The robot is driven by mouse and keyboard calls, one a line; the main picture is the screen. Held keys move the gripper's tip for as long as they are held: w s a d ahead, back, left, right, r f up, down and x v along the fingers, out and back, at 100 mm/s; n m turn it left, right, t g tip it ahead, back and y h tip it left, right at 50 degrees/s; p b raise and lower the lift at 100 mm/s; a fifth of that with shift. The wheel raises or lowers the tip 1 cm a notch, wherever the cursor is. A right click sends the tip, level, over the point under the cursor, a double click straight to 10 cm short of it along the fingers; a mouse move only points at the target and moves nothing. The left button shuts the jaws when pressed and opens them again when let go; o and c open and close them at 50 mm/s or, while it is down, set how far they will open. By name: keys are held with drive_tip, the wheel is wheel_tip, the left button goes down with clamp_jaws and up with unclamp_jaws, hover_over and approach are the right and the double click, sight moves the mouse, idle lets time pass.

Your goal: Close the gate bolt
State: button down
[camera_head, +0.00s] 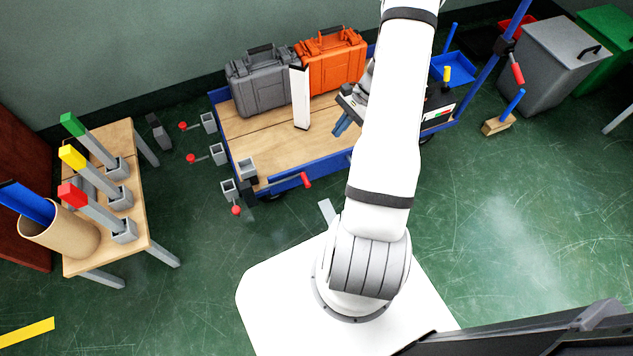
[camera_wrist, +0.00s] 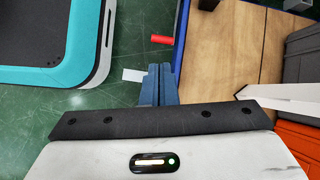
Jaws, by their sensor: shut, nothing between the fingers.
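A red handle (camera_head: 306,180) sits at the front blue rail of a low wooden-decked cart (camera_head: 240,130); it looks like the bolt's handle, but I cannot tell how far the bolt is slid. The red handle also shows in the wrist view (camera_wrist: 162,39), beyond my fingertips beside the blue rail. My gripper (camera_head: 339,128) hangs over the cart's front part, its blue fingers pointing down. In the wrist view, the fingers (camera_wrist: 158,70) are together and hold nothing. They are apart from the red handle. My arm hides part of the cart.
A grey case (camera_head: 262,85) and an orange case (camera_head: 330,62) stand at the back of the cart, near a white upright panel (camera_head: 301,98). Another red handle (camera_head: 517,72) is on a blue pole at right. A small table (camera_head: 145,225) with coloured-top posts stands left.

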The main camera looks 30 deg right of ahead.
wheel_tip(320, 180, down, 11)
drive_tip(key=s+d+m+y+b, duration=0.1)
drive_tip(key=s+d+m+b, duration=0.1)
drive_tip(key=d+m, duration=0.1)
drive_tip(key=w+a+r+b+x, duration=0.1)
drive_tip(key=b+x, duration=0.3)
drive_tip(key=x, duration=0.9)
drive_tip(key=shift+a+r+t+b, duration=0.3)
drive_tip(key=shift+a+t+b, duration=0.1)
drive_tip(key=shift+a, duration=0.35)
